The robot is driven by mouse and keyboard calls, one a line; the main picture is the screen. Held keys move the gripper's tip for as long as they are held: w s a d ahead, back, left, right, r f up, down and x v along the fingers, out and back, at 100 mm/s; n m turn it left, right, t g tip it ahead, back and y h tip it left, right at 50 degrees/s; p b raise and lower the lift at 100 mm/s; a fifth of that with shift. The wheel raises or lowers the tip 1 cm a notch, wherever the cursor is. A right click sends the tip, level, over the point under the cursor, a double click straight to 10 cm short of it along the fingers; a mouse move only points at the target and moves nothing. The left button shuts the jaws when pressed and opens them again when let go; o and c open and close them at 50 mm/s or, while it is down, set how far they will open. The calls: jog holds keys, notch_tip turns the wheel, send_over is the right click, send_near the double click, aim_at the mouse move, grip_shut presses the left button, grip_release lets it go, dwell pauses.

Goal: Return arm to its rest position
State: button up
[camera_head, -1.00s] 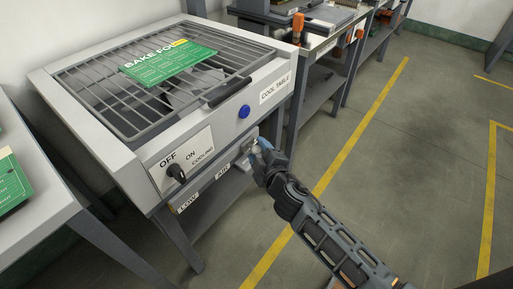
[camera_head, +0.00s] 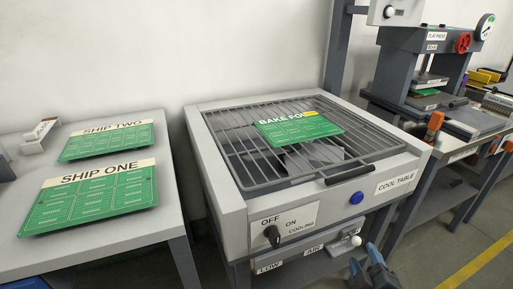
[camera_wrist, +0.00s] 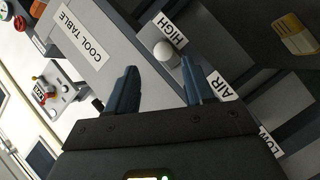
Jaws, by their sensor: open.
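My gripper (camera_head: 368,268) shows at the bottom edge of the head view, in front of the cool table (camera_head: 236,222). In the wrist view my gripper (camera_wrist: 165,88) has its two blue fingers apart with nothing between them. Beyond the fingers is the white round knob (camera_wrist: 165,53) of the air slider, near the HIGH label (camera_wrist: 172,28). In the head view this knob (camera_head: 356,240) sits at the right end of the slider, just above my gripper. My fingers look apart from it, though the exact gap is hard to tell. Most of my arm is out of view.
A green board (camera_head: 300,130) lies on the cool table's rack. The cooling switch (camera_head: 272,235) points at OFF. Left, a table (camera_head: 100,245) holds boards SHIP ONE (camera_head: 90,198) and SHIP TWO (camera_head: 107,142). A flat press (camera_head: 425,70) stands right. Floor (camera_head: 440,245) shows at lower right.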

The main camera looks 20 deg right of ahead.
jog(key=s+a+r+m+y, duration=0.1)
jog(key=s+a+r+y, duration=0.25)
jog(key=s+a, duration=0.6)
jog(key=s+a+r+m+y, duration=0.2)
jog(key=s+a+r+y, duration=0.3)
jog(key=s, duration=0.7)
jog(key=s+a+r+m+p, duration=0.1)
jog(key=s+r+p, duration=0.2)
jog(key=r+p, duration=0.3)
jog(key=s+a+r+m+t+p, duration=0.1)
jog(key=r+p, duration=0.5)
jog(key=r, duration=0.6)
jog(key=shift+s+a+r+m+h+p, duration=0.3)
jog(key=shift+s+a+r+h+p, duration=0.15)
jog(key=shift+s, duration=0.5)
jog(key=shift+f, duration=0.15)
dwell(1.0)
